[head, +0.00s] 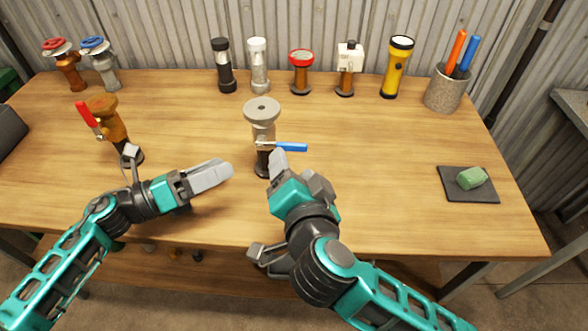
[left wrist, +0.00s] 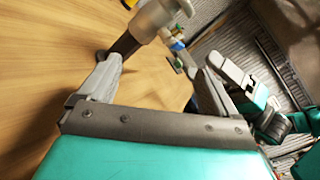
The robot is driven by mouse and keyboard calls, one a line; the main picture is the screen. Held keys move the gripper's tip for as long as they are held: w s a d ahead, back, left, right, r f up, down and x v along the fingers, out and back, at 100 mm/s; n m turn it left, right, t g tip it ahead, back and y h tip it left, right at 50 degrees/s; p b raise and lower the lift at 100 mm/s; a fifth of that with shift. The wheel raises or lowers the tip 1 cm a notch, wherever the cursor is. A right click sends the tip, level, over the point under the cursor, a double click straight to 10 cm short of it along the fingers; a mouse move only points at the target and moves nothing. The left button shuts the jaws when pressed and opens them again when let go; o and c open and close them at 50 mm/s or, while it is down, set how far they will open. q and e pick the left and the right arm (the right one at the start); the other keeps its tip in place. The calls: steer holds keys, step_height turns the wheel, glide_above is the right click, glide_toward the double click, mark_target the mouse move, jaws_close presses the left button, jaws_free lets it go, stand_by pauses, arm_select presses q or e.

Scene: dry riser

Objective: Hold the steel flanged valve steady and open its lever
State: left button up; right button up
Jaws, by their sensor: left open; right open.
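The steel flanged valve (head: 262,114) stands upright on the table in the head view, grey with a round top flange and a dark lower part. Its blue lever (head: 291,147) sticks out to the right, roughly level. In the left wrist view the valve body (left wrist: 152,18) is beyond the fingers, partly cut off by the top edge. My left gripper (head: 228,171) is open and empty, left of the valve and pointing at it. My right gripper (head: 298,172) is open, just in front of the valve and below the lever; whether it touches either cannot be told.
An orange valve with a red lever (head: 108,120) stands at left, near my left arm. Other fittings and a yellow flashlight (head: 396,68) line the back, beside a pen cup (head: 445,88). A green sponge (head: 472,178) lies on a dark mat at right. Table between valve and mat is clear.

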mark_target(260, 160)
arm_select(q)
steer(key=w+f+m, duration=0.1)
steer(key=m, duration=0.1)
steer(key=m+g+y, duration=0.1)
steer(key=m, duration=0.1)
steer(key=w+f+m+y, duration=0.1)
steer(key=m, duration=0.1)
steer(key=shift+w+f+g, duration=0.3)
steer(key=shift+g, duration=0.1)
steer(key=shift+w+a+f+m+y, duration=0.2)
steer(key=shift+w+f+m+y, duration=0.3)
steer(key=shift+m, duration=0.4)
steer(key=shift+x, duration=4.95)
steer(key=shift+c, duration=0.2)
steer(key=c, duration=1.3)
steer(key=shift+o, duration=0.2)
